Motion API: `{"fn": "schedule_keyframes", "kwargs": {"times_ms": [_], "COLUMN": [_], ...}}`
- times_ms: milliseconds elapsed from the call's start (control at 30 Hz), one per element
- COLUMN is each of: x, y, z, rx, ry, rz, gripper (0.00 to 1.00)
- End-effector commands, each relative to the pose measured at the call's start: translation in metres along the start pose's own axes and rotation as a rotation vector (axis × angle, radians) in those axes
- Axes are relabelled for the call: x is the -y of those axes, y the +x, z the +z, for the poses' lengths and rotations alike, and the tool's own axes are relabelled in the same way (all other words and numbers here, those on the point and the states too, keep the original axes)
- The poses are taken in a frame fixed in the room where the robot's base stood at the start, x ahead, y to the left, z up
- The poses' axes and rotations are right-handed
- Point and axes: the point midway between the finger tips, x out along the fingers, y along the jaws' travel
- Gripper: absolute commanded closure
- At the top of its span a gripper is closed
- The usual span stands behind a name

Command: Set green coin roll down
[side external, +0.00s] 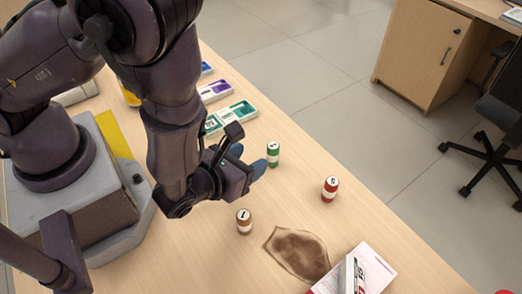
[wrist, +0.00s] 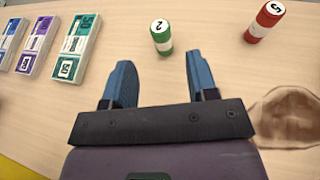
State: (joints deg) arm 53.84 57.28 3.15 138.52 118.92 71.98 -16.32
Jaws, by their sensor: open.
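The green coin roll (side external: 273,154) stands upright on the counter, green with a white band and a white top marked 2. It also shows in the wrist view (wrist: 162,38), just beyond the fingertips. My gripper (side external: 253,163) has its two blue fingers apart, with nothing between them in the wrist view (wrist: 158,75). The roll is in front of the opening and apart from both fingers.
A red roll (side external: 330,189) marked 5 stands to the right. A brown roll (side external: 244,221) marked 1 stands nearer the camera. Banknote stacks (side external: 238,112) lie behind my arm. A brown stain (side external: 298,253) and a paper pad (side external: 377,272) lie at the front right.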

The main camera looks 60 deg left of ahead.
Motion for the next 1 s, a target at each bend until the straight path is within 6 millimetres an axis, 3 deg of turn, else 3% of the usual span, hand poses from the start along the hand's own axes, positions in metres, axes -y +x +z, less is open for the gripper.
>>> {"fn": "schedule_keyframes", "kwargs": {"times_ms": [267, 367, 433, 600, 700, 833, 1000], "x": [-0.002, -0.01, -0.023, -0.08, -0.113, -0.145, -0.161], "y": [-0.011, -0.008, -0.006, -0.015, -0.032, -0.06, -0.097], "z": [0.004, 0.025, 0.05, 0.115, 0.139, 0.158, 0.176], "rx": [0.007, 0.032, 0.061, 0.117, 0.121, 0.095, 0.017], "ry": [-0.014, -0.095, -0.205, -0.603, -0.865, -1.231, -1.749], "rz": [0.013, 0.091, 0.195, 0.55, 0.748, 0.964, 1.143], "gripper": [0.47, 0.47, 0.47, 0.47, 0.47, 0.47, 0.47]}}
